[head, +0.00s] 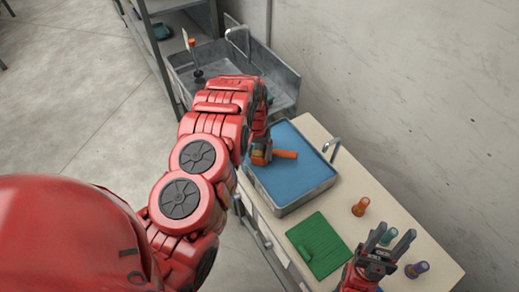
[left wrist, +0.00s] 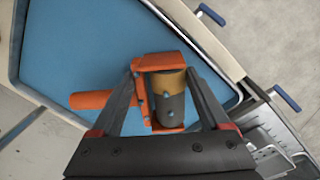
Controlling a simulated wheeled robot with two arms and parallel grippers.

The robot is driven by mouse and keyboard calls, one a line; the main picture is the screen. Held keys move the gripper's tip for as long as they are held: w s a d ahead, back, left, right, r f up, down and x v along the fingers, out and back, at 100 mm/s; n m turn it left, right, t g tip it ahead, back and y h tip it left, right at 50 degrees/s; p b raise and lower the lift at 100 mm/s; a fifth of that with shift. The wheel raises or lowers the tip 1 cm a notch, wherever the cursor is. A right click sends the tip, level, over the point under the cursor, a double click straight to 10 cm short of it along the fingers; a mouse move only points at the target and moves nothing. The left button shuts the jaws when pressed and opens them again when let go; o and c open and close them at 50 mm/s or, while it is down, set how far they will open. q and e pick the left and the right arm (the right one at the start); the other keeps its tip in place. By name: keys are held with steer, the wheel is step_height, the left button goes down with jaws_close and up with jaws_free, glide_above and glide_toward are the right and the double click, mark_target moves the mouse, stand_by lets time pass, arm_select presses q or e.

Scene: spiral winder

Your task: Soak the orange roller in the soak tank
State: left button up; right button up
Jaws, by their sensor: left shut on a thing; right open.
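The orange roller shows its orange handle (head: 285,154) in the head view. In the left wrist view its orange frame (left wrist: 160,62) surrounds a roller body (left wrist: 168,100) that is part tan, part dark grey, with small blue specks. My left gripper (left wrist: 162,72) is shut on the roller, one finger on each side; the arm partly hides it in the head view (head: 262,146). The roller is over the blue liquid of the soak tank, a metal basin (head: 305,204). I cannot tell whether it touches the liquid. My right gripper (head: 390,243) is open at the lower right.
A green tray (head: 325,250) lies in front of the tank. An orange peg-like object (head: 360,206), a teal one (head: 375,235) and a purple one (head: 417,269) stand on the pale counter (head: 345,210). A metal sink (head: 283,92) stands behind the tank; a wall rises at the right.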

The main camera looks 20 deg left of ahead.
arm_select(q)
step_height(320, 180, down, 7)
steer(key=b, duration=0.3)
steer(key=shift+r, duration=0.15)
stand_by(5.7)
steer(key=shift+r+p, duration=0.3)
steer(key=shift+r, duration=0.35)
steer(key=shift+r+p, duration=2.05)
steer(key=shift+r, duration=3.05)
